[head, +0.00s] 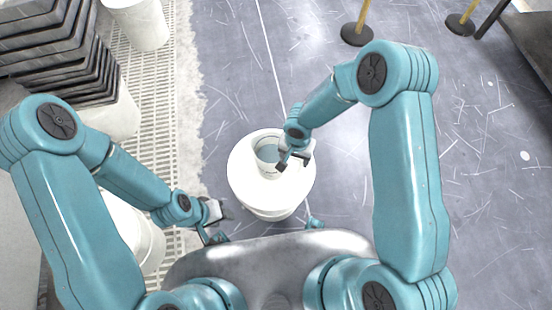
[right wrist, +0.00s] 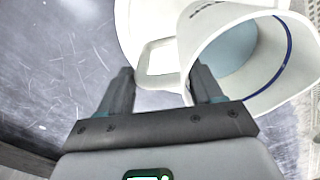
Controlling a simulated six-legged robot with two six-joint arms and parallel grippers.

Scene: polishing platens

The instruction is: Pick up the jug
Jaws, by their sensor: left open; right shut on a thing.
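The jug (head: 268,168) is white with a bluish inside, and stands mouth up over the round white top (head: 244,188) of a drum-like stand in the middle of the head view. In the right wrist view the jug (right wrist: 215,38) shows its open mouth, a blue line inside and its loop handle. My right gripper (head: 292,158) is at the jug's right side, shut on the handle, which lies between its fingers in the right wrist view (right wrist: 163,82). Whether the jug touches the stand is unclear. My left gripper (head: 220,213) is open and empty, left of and below the stand.
Stacked dark slabs (head: 60,50) rest at the upper left. A white bucket (head: 141,24) stands at the top, near a pale floor grating (head: 150,85). Black post bases (head: 357,34) stand on the scratched grey floor at the top right. The floor right of the stand is clear.

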